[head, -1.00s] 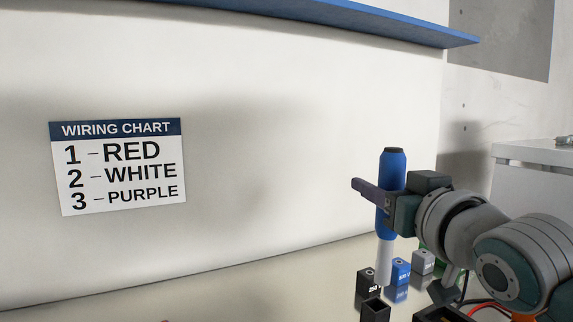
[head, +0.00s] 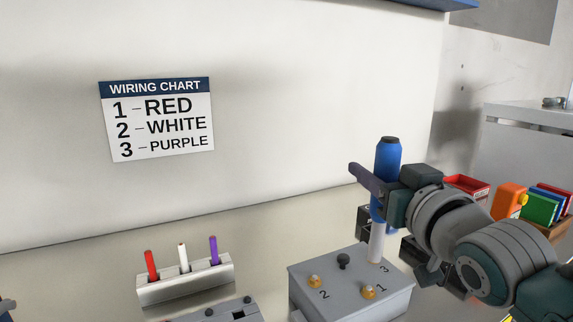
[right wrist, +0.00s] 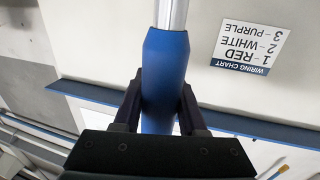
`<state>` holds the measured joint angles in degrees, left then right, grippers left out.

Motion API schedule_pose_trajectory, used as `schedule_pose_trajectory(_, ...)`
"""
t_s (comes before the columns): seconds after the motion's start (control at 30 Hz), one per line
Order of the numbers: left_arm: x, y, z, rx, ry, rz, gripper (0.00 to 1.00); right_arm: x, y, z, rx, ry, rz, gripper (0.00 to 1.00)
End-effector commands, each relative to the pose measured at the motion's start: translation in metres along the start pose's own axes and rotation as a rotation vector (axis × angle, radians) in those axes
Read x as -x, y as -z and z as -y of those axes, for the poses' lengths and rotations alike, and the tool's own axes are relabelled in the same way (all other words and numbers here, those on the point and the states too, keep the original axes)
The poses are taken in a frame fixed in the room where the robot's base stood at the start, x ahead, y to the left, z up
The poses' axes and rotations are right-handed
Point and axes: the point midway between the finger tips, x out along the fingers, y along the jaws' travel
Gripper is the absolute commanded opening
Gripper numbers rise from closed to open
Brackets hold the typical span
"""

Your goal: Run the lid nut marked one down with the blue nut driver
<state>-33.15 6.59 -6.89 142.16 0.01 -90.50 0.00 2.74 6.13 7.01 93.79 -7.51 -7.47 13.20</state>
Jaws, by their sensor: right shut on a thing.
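My right gripper (head: 384,192) is shut on the handle of the blue nut driver (head: 387,157). The driver is nearly upright, its pale shaft pointing down. The right wrist view shows the blue handle (right wrist: 165,75) between the two fingers. A grey box (head: 335,303) stands below, its lid marked 1, 2 and 3. A brass nut (head: 368,292) sits by the 1 and another brass nut (head: 314,281) by the 2. The shaft's lower end appears near the 3; I cannot tell whether it touches the lid. A dark piece at the left edge may be my left gripper (head: 6,305).
A dark knob (head: 344,261) stands on the lid. A grey rack (head: 185,285) holds red, white and purple pieces. Another grey box (head: 215,312) is at the front. A red bin (head: 467,187) and coloured items stand behind my right arm. The wiring chart (head: 157,120) is on the wall.

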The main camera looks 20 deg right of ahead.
Motion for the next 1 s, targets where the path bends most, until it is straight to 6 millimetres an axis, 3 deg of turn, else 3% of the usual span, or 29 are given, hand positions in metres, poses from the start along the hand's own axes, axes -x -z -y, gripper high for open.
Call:
schedule_pose_trajectory(0.5, -0.037, -0.012, -0.001, 0.000, 0.000, 0.002, 1.00, 0.000, -0.049, 0.000, 0.000, 0.000, -0.003, 0.00)
schedule_pose_trajectory(1.0, -0.038, -0.014, 0.001, -0.008, 0.007, 0.004, 1.00, 0.000, -0.052, 0.000, 0.000, 0.000, -0.003, 0.00)
